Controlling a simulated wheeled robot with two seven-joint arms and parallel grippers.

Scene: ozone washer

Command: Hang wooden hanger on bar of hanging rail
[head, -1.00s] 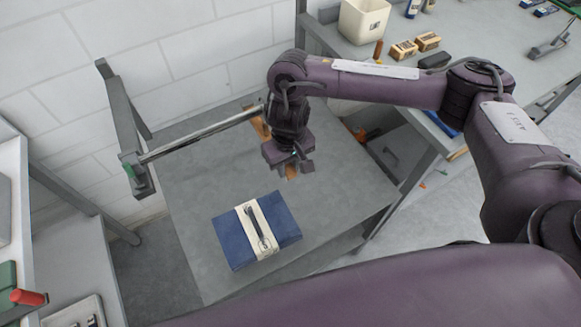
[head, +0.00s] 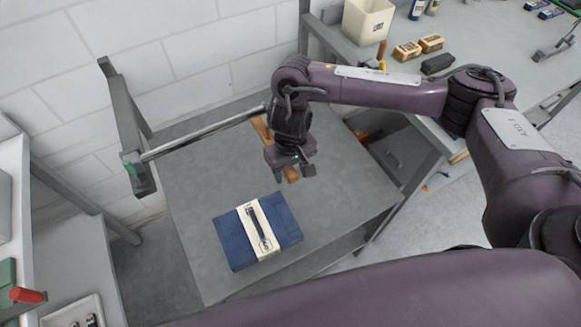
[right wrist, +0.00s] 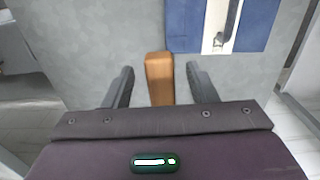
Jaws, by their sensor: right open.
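The metal bar (head: 200,132) of the hanging rail (head: 127,128) runs from the left bracket to behind my right arm. Whether the hanger hangs on it is hidden. My right gripper (head: 294,177) is open. In the right wrist view, one wooden end of the hanger (right wrist: 160,78) lies between the spread fingers, with gaps on both sides. My left gripper is not in view.
A blue folded bundle with a pale band (head: 285,222) lies on the grey table (head: 190,235) below the bar. A workbench (head: 480,65) with a white bin (head: 366,20) stands at the right. A white wall is behind. The table's left part is clear.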

